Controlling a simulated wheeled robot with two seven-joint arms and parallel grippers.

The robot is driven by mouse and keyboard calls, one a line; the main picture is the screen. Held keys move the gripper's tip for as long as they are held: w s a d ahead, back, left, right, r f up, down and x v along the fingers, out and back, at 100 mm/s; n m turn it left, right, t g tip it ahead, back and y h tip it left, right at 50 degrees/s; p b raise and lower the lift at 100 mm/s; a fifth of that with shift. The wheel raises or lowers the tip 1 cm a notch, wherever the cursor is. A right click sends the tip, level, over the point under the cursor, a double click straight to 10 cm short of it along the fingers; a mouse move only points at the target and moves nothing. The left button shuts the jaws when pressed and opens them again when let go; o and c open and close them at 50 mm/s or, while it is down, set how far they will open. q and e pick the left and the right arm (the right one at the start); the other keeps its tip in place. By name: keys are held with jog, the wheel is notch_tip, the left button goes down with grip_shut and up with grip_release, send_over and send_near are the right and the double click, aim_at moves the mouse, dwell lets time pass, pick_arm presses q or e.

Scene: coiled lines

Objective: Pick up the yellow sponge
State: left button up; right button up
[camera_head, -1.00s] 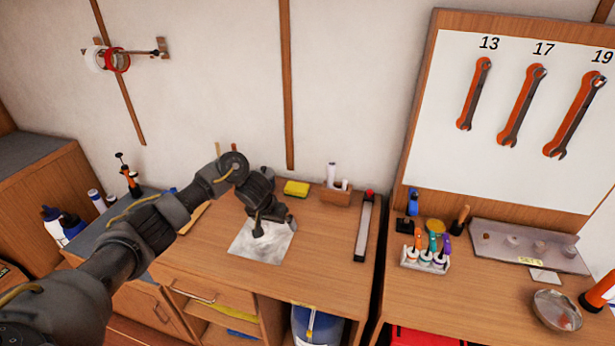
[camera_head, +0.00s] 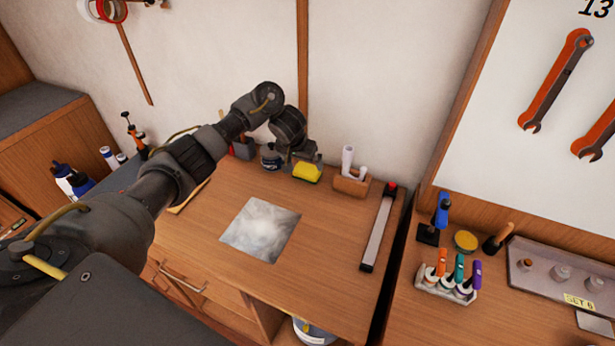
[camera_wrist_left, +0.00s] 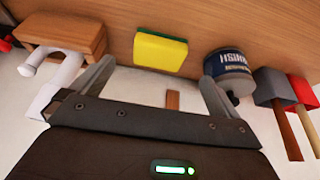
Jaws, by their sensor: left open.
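The yellow sponge (camera_head: 307,172) has a green layer and lies at the back of the wooden bench, near the wall. In the left wrist view the sponge (camera_wrist_left: 160,51) shows just beyond my fingers, between their lines. My left gripper (camera_head: 304,158) is at the back of the bench, right by the sponge in the head view. In the left wrist view the gripper (camera_wrist_left: 158,80) has its two fingers spread wide, with nothing between them. Whether a finger touches the sponge cannot be told. My right gripper does not show.
A dark blue labelled can (camera_wrist_left: 227,72) stands on one side of the sponge, with a grey mallet and a red one (camera_wrist_left: 302,92) beyond it. A wooden holder with white rolls (camera_head: 351,181) stands on the other side. The bench front is clear around a grey metallic sheet (camera_head: 261,229).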

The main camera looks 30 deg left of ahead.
aim_at(307, 169)
pick_arm(q)
jog(key=x, duration=0.2)
jog(key=b+x, duration=0.1)
jog(key=x, duration=0.1)
jog(key=shift+w+r, duration=0.2)
jog(key=shift+w, duration=0.1)
jog(key=shift+s+r, duration=0.15)
jog(key=shift+r, duration=0.05)
jog(key=shift+s, duration=0.1)
jog(key=x, duration=0.5)
jog(key=shift+w+r, duration=0.15)
jog(key=shift+w, duration=0.1)
jog(key=shift+c, duration=0.4)
jog(key=c, duration=0.7)
jog(key=shift+c, duration=0.5)
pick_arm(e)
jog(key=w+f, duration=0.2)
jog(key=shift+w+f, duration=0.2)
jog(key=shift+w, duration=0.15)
